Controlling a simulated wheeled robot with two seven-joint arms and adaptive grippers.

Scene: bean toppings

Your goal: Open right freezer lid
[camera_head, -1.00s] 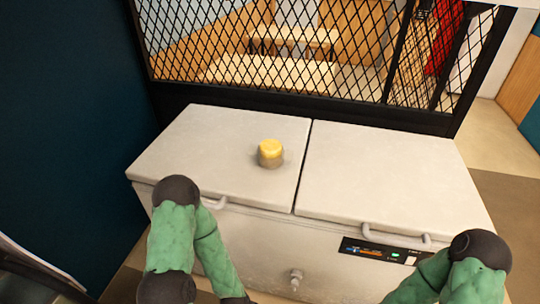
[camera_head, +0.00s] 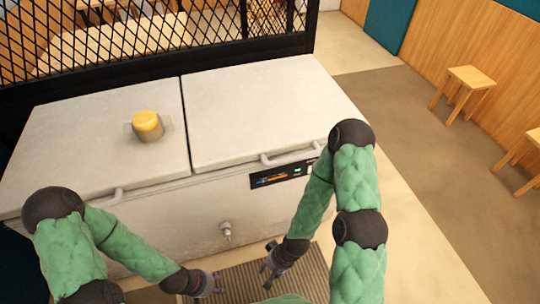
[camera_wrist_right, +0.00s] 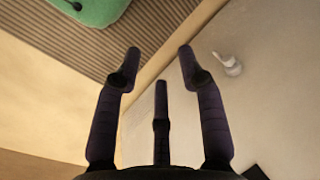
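The white chest freezer stands ahead with two flat lids, both shut. The right freezer lid (camera_head: 260,105) has a grey handle (camera_head: 290,155) on its front edge. The left lid (camera_head: 75,150) has a similar handle (camera_head: 112,198). My right gripper (camera_head: 268,273) is low in front of the freezer, below and apart from the right handle. In the right wrist view its fingers (camera_wrist_right: 158,60) are spread with nothing between them. My left gripper (camera_head: 210,285) is also low in front of the freezer, at the bottom of the head view; its fingers are too small to judge.
A yellow-topped jar (camera_head: 148,126) stands on the left lid. A control panel (camera_head: 280,174) and a drain tap (camera_head: 226,231) are on the freezer front; the tap shows in the right wrist view (camera_wrist_right: 229,64). A black mesh screen (camera_head: 150,40) stands behind. Stools (camera_head: 468,85) are at right, with open floor between.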

